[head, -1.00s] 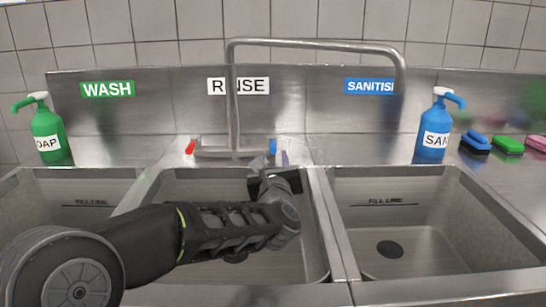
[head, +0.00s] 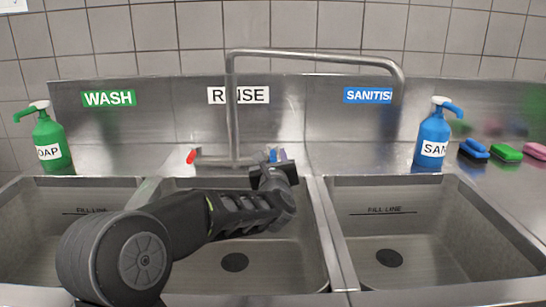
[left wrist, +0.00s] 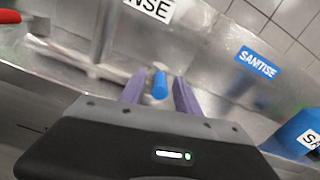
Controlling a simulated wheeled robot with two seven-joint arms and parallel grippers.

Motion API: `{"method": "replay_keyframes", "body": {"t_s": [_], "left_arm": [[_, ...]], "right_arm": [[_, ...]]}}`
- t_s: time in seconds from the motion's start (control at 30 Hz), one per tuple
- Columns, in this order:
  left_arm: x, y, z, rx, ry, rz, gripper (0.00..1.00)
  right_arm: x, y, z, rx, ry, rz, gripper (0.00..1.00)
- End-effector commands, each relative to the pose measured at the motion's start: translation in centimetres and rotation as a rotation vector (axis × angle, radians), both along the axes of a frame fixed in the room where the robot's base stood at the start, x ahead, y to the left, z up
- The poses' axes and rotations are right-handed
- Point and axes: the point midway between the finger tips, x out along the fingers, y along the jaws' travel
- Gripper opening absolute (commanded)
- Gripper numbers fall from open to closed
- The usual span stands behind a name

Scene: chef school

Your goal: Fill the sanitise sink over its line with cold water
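The sanitise sink (head: 455,240) is the right basin, with a fill line (head: 384,211) on its back wall and a dark drain (head: 389,258). No water shows in it. The steel tap spout (head: 320,45) arches right, its end in front of the blue SANITISE sign (head: 368,96). The blue tap handle (left wrist: 160,85) appears between the two purple fingers of my left gripper (left wrist: 156,92) in the left wrist view. The fingers are spread, with gaps beside the handle. In the head view the left gripper (head: 277,157) partly hides the handle. My right gripper is out of view.
The red tap handle (head: 191,156) sits left on the tap base. The rinse sink (head: 290,265) and wash sink (head: 40,250) lie left.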

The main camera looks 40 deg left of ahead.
Motion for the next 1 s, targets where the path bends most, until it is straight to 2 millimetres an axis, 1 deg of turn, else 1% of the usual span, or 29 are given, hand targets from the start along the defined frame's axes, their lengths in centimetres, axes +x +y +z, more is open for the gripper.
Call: {"method": "replay_keyframes", "body": {"t_s": [0.27,0.73,1.0], "left_arm": [[0.12,0.13,0.01,0.001,-0.001,0.0,0.39],[0.11,0.11,0.01,0.0,0.0,0.0,0.0],[0.1,0.1,0.0,0.0,0.0,0.0,0.0]], "right_arm": [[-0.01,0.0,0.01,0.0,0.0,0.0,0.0],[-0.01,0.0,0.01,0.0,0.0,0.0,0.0],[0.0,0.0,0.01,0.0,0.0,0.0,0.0]]}}
